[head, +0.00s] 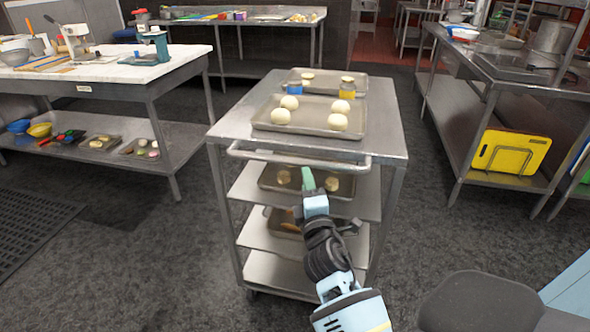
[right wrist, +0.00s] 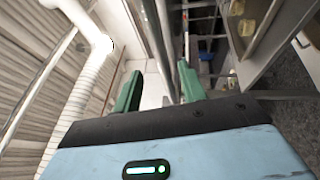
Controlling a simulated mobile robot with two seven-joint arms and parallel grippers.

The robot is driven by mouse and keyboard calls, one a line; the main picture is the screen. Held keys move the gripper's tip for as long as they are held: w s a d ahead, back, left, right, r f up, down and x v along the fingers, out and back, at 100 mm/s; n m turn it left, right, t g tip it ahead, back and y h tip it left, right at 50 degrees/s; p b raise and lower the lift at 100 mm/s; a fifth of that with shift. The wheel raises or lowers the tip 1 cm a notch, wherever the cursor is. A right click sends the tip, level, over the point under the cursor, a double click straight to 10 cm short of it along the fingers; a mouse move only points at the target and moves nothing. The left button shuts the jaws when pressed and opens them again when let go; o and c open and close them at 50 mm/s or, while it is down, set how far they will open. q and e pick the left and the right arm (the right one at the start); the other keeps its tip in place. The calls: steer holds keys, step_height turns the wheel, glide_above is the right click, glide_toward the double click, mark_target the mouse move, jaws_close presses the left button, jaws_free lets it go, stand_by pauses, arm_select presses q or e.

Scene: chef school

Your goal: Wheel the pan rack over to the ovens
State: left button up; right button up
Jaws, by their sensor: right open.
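The pan rack (head: 222,132) is a steel cart with several shelves, standing upright in the middle of the head view. Its push handle (head: 262,156) runs across the near side, below the top. My right gripper (head: 308,180) is at the handle's right half, with green fingers pointing toward it. The right wrist view shows the gripper (right wrist: 160,82) open, with a metal bar (right wrist: 157,45) between or just beyond the fingers; I cannot tell whether they touch. My left gripper is out of view. I see no ovens.
Trays (head: 262,122) with dough balls lie on the rack, and two small jars (head: 346,91) stand on top. A worktable (head: 120,77) is at left, a steel counter (head: 462,75) with a yellow board (head: 508,152) at right. Dark floor (head: 120,260) is free at front left.

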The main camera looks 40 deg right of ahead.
mark_target(302, 162)
steer(key=shift+x, duration=4)
steer(key=shift+f, duration=0.1)
steer(key=shift+c, duration=0.2)
jaws_close()
